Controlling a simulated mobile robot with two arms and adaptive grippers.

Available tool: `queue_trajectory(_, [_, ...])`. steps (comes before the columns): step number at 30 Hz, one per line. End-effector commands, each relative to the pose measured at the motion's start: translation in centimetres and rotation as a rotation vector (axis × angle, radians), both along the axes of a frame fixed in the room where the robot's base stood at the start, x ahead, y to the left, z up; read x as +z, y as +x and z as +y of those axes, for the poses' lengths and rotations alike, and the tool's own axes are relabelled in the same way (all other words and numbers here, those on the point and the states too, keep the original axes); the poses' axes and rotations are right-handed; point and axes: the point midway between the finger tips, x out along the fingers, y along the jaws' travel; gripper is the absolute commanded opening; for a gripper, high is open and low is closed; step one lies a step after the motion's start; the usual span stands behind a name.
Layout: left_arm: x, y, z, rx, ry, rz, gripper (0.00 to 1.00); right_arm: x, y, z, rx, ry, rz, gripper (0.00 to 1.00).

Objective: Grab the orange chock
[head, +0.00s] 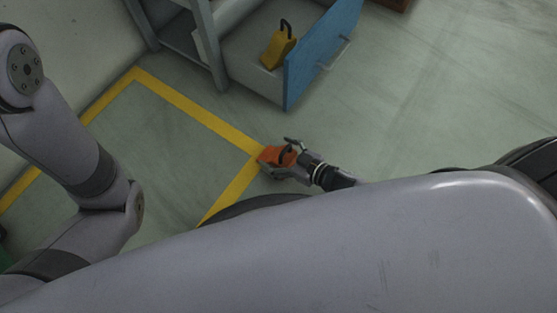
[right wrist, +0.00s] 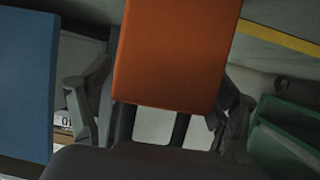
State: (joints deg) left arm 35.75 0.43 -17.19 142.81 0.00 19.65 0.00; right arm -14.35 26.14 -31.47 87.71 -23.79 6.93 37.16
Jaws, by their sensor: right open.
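The orange chock (head: 270,155) sits on the floor by the corner of the yellow floor lines, with a dark handle on top. My right gripper (head: 287,157) is at the chock, its open fingers on either side of the handle area. In the right wrist view the orange chock (right wrist: 175,50) fills the top middle. The open fingers of my right gripper (right wrist: 160,105) show to its left and right. I cannot tell whether they touch it. My left arm comes in at the left, but its gripper is out of view.
An open drawer with a blue front (head: 322,50) stands beyond the gripper and holds a yellow chock (head: 278,48) with a black handle. A green object (right wrist: 285,135) shows at the right of the wrist view. Floor at the right is clear.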

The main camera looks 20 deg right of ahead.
Motion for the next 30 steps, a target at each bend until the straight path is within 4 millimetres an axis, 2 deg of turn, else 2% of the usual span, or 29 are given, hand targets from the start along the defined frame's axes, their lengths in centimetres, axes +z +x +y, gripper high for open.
queue_trajectory(6, [0.08,-0.02,0.0,0.0,0.0,0.0,0.31,0.05,0.0,0.03,0.0,0.0,0.0,0.81])
queue_trajectory(30, [0.04,0.02,-0.02,-0.001,0.001,0.001,0.31,0.02,-0.03,0.0,0.001,0.001,0.001,0.28])
